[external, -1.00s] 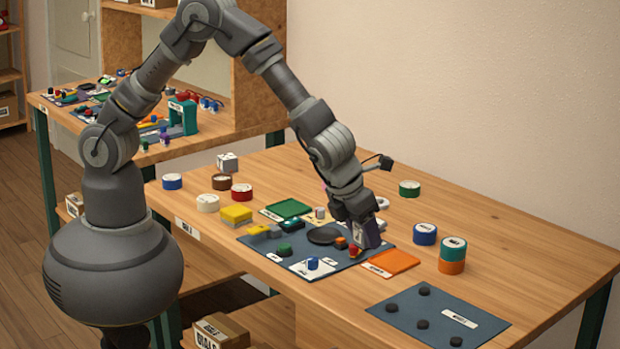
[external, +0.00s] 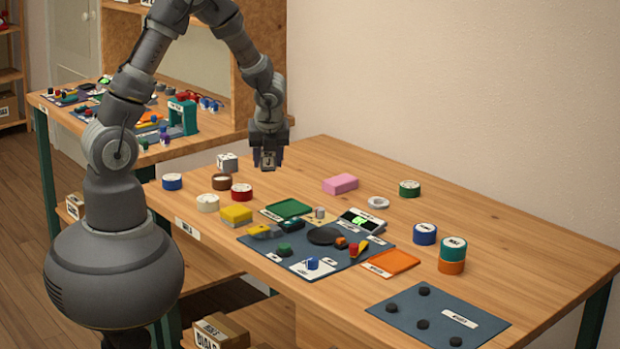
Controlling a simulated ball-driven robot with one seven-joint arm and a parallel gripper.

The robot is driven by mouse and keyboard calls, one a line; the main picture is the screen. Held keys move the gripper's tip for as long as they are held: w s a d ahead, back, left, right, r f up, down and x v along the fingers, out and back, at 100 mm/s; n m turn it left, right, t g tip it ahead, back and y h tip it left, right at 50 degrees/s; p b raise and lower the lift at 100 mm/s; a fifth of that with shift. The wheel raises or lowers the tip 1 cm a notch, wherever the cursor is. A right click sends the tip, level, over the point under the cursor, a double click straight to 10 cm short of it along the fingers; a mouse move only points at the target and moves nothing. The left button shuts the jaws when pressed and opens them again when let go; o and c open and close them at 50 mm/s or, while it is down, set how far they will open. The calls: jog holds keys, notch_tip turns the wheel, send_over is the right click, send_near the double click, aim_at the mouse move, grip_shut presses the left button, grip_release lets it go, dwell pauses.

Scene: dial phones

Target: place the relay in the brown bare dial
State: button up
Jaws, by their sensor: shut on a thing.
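The brown dial (external: 222,182) is a short round piece with a pale top, among other round pieces at the table's back left. My gripper (external: 268,164) is in the air to the right of and above it, pointing down. It is shut on a small greyish piece, likely the relay, mostly hidden between the fingers. The held piece is too small to make out clearly. The gripper is apart from the brown dial.
Red (external: 241,192), white (external: 207,203) and blue (external: 172,182) round pieces stand close around the brown dial. A dark mat (external: 345,262) with several small parts lies in front right.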

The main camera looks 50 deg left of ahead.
jog(key=s+a+n+g, duration=0.1)
jog(key=s+a+n, duration=0.2)
jog(key=s+a, duration=0.45)
jog(key=s+a+n+g, duration=0.1)
jog(key=s+a+n, duration=0.3)
jog(key=a, duration=0.7)
jog(key=b, duration=0.3)
send_over(218, 178)
jog(key=d, duration=0.2)
jog(key=f, duration=0.6)
jog(key=shift+w+a+f, duration=0.15)
jog(key=shift+a+f, duration=0.05)
jog(key=shift+f, duration=0.15)
notch_tip(218, 178, down, 4)
jog(key=shift+r+b, duration=0.15)
jog(key=shift+b, duration=0.95)
jog(key=shift+r, duration=0.15)
